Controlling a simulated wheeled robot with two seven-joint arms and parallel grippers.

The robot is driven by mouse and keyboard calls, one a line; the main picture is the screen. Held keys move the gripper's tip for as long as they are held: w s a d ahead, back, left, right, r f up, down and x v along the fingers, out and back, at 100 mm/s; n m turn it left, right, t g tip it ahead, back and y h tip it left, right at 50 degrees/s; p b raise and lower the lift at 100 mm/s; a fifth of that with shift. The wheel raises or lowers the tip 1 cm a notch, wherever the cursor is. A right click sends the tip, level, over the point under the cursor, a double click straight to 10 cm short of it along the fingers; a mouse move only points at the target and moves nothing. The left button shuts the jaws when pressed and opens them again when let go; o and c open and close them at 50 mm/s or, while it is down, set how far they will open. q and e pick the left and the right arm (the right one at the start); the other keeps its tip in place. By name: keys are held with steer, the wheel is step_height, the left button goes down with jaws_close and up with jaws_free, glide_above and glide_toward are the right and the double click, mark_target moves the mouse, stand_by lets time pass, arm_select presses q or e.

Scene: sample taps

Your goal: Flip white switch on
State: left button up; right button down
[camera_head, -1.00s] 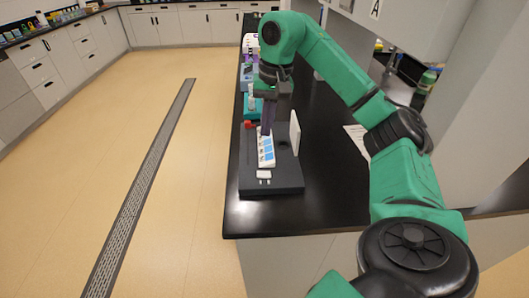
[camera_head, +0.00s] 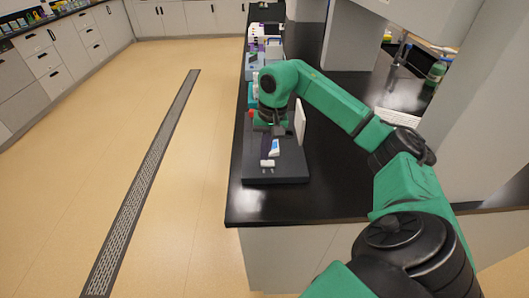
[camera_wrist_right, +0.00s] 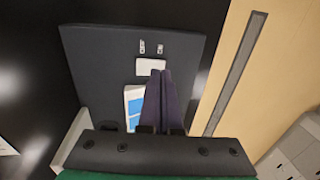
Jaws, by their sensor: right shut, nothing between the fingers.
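A dark board (camera_head: 290,176) lies on the black counter, and it also fills the upper middle of the right wrist view (camera_wrist_right: 95,60). On it a small white block (camera_wrist_right: 151,67), seemingly the white switch, sits beside a white and blue panel (camera_wrist_right: 134,104). In the head view the white block (camera_head: 267,162) is at the board's near end. My right gripper (camera_wrist_right: 161,73) is shut and empty, its fingertips close to the block's lower edge in the wrist view. I cannot tell if they touch it. My left gripper is not in view.
A white upright plate (camera_head: 300,121) stands at the board's right edge. A red piece (camera_head: 250,114) is at its left. Two small metal pieces (camera_wrist_right: 151,47) are beyond the white block. Other equipment (camera_head: 265,45) stands farther along the counter. The near counter (camera_head: 270,205) is clear.

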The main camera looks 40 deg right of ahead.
steer(key=shift+w+a+f, duration=0.1)
steer(key=shift+f, duration=0.45)
